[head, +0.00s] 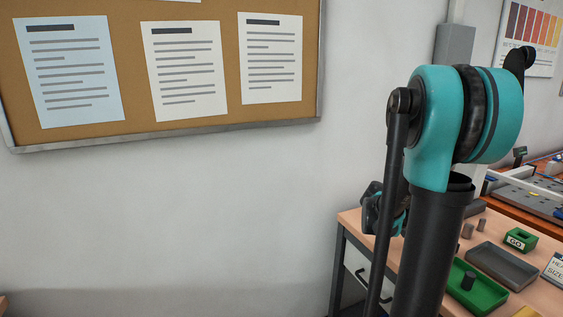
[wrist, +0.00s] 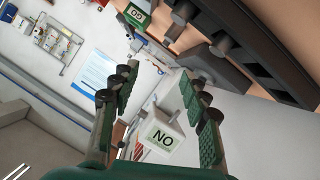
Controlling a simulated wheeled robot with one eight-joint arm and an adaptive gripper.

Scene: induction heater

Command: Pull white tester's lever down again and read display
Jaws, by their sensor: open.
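In the wrist view my gripper (wrist: 158,74) is open, with its two green-padded fingers spread apart and nothing held between them. A small white box, which looks like the white tester (wrist: 181,118), shows between and beyond the fingers. Its pale green display (wrist: 164,138) reads "NO"; I cannot tell whether more text is hidden. I cannot make out the tester's lever clearly in either view. In the head view I cannot make out the tester, and my arm blocks part of the bench.
In the head view the wooden bench (head: 350,218) holds a grey tray (head: 502,266), a green tray (head: 485,297) with a dark cylinder, a green "GO" box (head: 517,240) and loose cylinders. A framed notice board (head: 130,130) hangs on the wall.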

